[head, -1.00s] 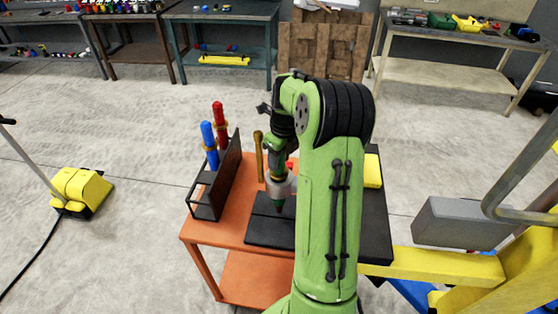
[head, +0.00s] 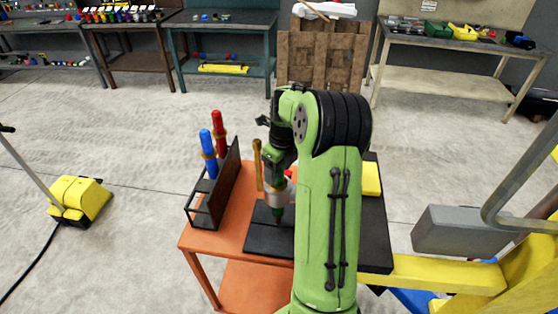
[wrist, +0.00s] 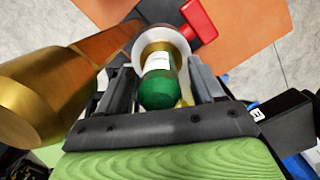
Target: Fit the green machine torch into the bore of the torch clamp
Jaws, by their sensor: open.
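The green torch (wrist: 159,90) stands in the wrist view with its rounded green end towards me, a white label and a brass-coloured band further along. The pale ring of the torch clamp (wrist: 143,40) surrounds it at the band, and a red lever (wrist: 199,20) sticks out beside it. In the head view the clamp ring (head: 279,198) is above the black mat, with a green tip showing below it. My gripper (wrist: 158,85) is open, one finger on each side of the torch. How deep the torch sits in the bore is not clear.
A brass-coloured rod (head: 258,165) stands close left of my gripper and looms large in the wrist view (wrist: 50,85). A rack (head: 226,180) on the orange cart (head: 212,237) holds blue (head: 208,150) and red (head: 219,135) torches. A yellow block (head: 371,178) lies at right.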

